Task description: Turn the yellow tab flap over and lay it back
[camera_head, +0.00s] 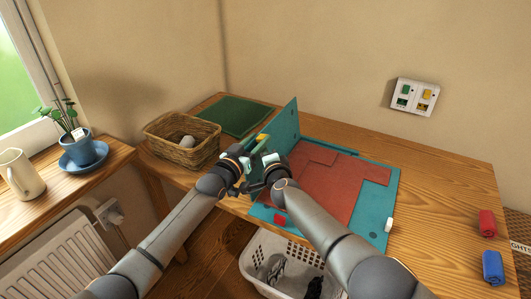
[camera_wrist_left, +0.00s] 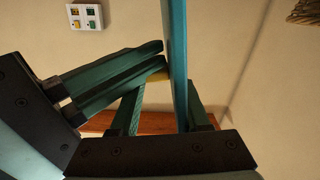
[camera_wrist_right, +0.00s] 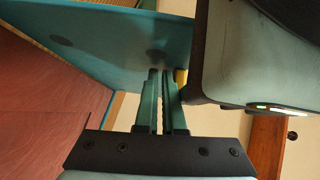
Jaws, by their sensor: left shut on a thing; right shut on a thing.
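The teal flap (camera_head: 286,124) stands upright near the left side of the teal mat (camera_head: 385,205). Its yellow tab (camera_head: 262,137) is at the flap's near edge, and shows partly hidden in the left wrist view (camera_wrist_left: 158,76) and right wrist view (camera_wrist_right: 181,77). My left gripper (camera_head: 256,148) is shut on the flap's edge near the tab; in the left wrist view the fingers lie on both sides of the flap (camera_wrist_left: 175,60). My right gripper (camera_wrist_right: 161,75) is shut on the flap's edge beside the tab, close against my left gripper.
Reddish felt pieces (camera_head: 325,185) lie on the mat. A wicker basket (camera_head: 182,152) and green cloth (camera_head: 236,115) are at left and back. Red and blue rolls (camera_head: 487,222) lie at right. A white laundry basket (camera_head: 262,250) is below the front edge.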

